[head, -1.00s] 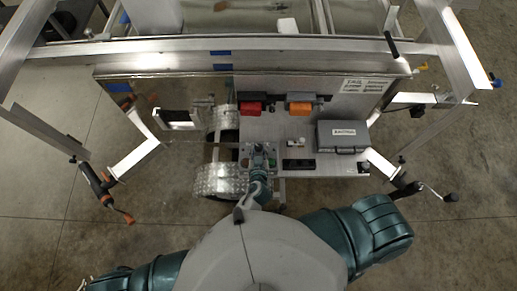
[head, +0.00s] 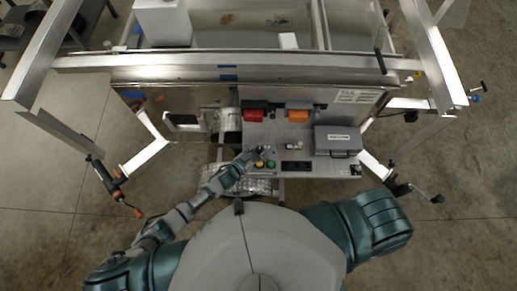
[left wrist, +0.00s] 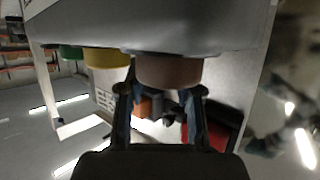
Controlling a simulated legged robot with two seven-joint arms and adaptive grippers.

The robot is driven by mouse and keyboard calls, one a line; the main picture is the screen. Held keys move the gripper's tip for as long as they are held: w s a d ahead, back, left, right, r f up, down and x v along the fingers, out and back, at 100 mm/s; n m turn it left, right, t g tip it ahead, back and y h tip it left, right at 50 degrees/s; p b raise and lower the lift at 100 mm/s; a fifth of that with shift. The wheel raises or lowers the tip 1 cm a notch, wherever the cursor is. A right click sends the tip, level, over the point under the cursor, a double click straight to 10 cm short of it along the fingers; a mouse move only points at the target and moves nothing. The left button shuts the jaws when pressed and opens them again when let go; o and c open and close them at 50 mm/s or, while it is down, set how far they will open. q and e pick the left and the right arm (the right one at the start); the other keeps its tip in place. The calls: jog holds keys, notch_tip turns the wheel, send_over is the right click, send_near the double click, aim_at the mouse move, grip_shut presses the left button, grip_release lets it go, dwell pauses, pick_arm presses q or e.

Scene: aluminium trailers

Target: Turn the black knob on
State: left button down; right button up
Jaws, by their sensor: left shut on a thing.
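My left gripper (head: 249,156) reaches in from the left to the near left part of the panel, beside a yellow button (head: 259,164) and a green button (head: 270,163). In the left wrist view its two fingers (left wrist: 162,92) stand on either side of a round brownish knob (left wrist: 168,71) and are shut on it. The yellow button (left wrist: 106,57) and green button (left wrist: 71,51) sit in a row to its left there. I cannot tell whether this knob is the black one; in the head view the hand hides it. My right gripper is out of view.
The grey panel (head: 290,133) also carries a red handle (head: 253,115), an orange handle (head: 298,116), a black switch block (head: 297,167) and a grey case (head: 337,139). An aluminium frame rail (head: 200,76) runs behind. A wheel fender (head: 250,187) lies below the panel.

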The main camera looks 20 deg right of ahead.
pick_arm(q)
jog(key=shift+w+a+m+g+h, duration=0.1)
jog(key=shift+w+m+g+h, duration=0.15)
jog(key=shift+m+g, duration=0.25)
jog(key=shift+w+a+m+g+h, duration=0.15)
jog(key=shift+m+g+h, duration=0.1)
jog(key=shift+m+g, duration=0.25)
jog(key=shift+w+f+m+g+h+b, duration=0.15)
jog(key=shift+m+g+h+b, duration=0.15)
jog(key=shift+m+g+b, duration=0.5)
jog(key=m+g+b, duration=0.2)
jog(key=g, duration=0.1)
jog(key=m+g+b, duration=0.2)
jog(key=m+b, duration=0.1)
jog(key=shift+w+f+g+b, duration=0.15)
jog(key=shift+g+b, duration=0.2)
jog(key=shift+g, duration=0.05)
jog(key=shift+d+m+g+b, duration=0.1)
jog(key=shift+m+g+b, duration=0.6)
jog(key=shift+g+b, duration=0.25)
jog(key=shift+r, duration=0.25)
jog(key=c, duration=0.9)
grip_release()
jog(key=shift+o, duration=0.7)
jog(key=shift+d, duration=0.15)
